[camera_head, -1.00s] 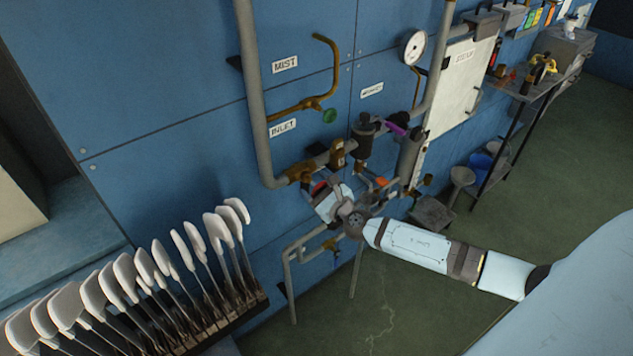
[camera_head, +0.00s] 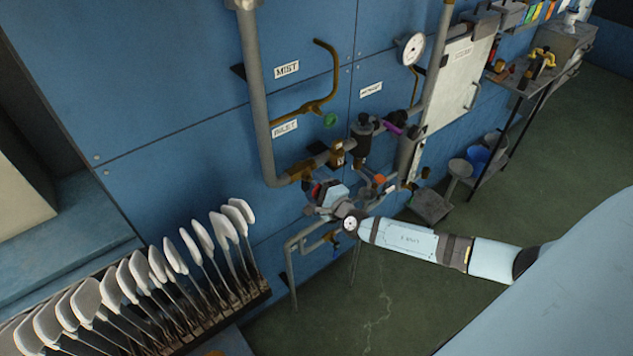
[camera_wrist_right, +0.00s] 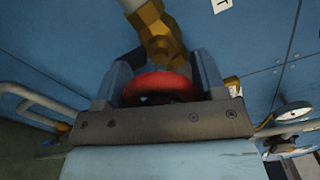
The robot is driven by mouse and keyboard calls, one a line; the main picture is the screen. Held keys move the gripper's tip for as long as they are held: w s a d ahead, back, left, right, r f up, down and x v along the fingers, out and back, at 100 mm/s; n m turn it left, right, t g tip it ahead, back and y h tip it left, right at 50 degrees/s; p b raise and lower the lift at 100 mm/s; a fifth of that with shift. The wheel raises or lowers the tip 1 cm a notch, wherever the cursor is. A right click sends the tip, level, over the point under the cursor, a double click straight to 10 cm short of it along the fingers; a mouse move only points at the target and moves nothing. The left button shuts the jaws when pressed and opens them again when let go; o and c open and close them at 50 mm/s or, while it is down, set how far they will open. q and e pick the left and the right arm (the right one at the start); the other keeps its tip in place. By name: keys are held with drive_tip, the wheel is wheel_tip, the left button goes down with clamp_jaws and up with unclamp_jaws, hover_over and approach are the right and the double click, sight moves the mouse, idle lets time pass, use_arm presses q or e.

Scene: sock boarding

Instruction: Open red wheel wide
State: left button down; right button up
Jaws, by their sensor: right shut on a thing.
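The red wheel (camera_wrist_right: 160,84) shows in the right wrist view, in front of a brass valve body (camera_wrist_right: 158,38) on a pipe. My right gripper (camera_wrist_right: 160,80) has one finger on each side of the wheel and is shut on it. In the head view my right gripper (camera_head: 318,192) is at the pipework below the INLET label, and only a small bit of red (camera_head: 315,190) shows beside it. The rest of the wheel is hidden there by the gripper and wrist. My left gripper is not in view.
A green-handled valve (camera_head: 330,120) sits above on the brass pipe by the MIST label. A gauge (camera_head: 410,48) and filter (camera_head: 362,138) are to the right. A rack of white sock boards (camera_head: 150,270) stands at lower left. Shelving (camera_head: 520,90) stands at right.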

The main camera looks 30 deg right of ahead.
drive_tip(key=shift+n, duration=0.6)
drive_tip(key=shift+p, duration=0.3)
drive_tip(key=o, duration=0.9)
drive_tip(key=shift+s, duration=0.1)
